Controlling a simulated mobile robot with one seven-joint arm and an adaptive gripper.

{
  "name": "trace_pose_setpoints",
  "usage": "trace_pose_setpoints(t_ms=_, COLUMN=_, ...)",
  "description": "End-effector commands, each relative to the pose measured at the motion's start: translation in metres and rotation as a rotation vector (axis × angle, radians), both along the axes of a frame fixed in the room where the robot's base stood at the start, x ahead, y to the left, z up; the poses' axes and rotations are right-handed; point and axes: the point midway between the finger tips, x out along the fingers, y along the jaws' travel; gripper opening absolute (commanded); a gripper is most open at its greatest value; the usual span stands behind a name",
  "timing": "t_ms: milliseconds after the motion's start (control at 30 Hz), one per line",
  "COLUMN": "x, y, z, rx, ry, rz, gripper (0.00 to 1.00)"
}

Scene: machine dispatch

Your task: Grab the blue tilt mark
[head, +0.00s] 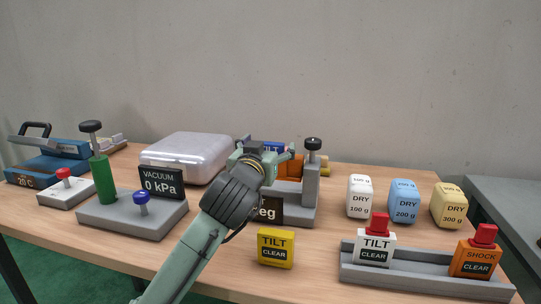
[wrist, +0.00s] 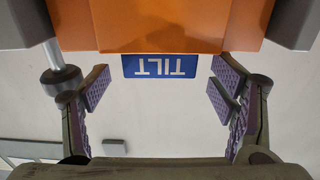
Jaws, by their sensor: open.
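The blue tilt mark (wrist: 160,66) shows in the wrist view as a small blue plate with white letters reading TILT upside down. It sits against the lower edge of an orange block (wrist: 160,25). In the head view only part of the blue mark (head: 272,146) shows, just behind my gripper (head: 262,156). In the wrist view my gripper (wrist: 160,93) is open, with one purple-padded finger on each side of the mark and a gap to it on both sides. Nothing is held.
A grey stand (head: 311,190) with a black knob is right of my gripper. A silver case (head: 187,157) stands left. A yellow TILT block (head: 276,247) lies in front. A grey rail (head: 425,281) holds a white TILT block (head: 374,248) and an orange SHOCK block (head: 477,262).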

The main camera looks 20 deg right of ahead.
Motion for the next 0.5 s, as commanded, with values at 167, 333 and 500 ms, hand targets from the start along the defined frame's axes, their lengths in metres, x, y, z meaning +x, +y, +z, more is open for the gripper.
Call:
trace_pose_setpoints(t_ms=167, x=-0.0004, y=0.0000, z=-0.0003, rx=0.000, ry=0.000, rz=0.000, gripper=0.74)
trace_pose_setpoints(t_ms=333, x=-0.0005, y=0.0001, z=-0.0003, rx=0.000, ry=0.000, rz=0.000, gripper=0.63)
trace_pose_setpoints(t_ms=500, x=-0.0006, y=0.0002, z=-0.0002, rx=0.000, ry=0.000, rz=0.000, gripper=0.52)
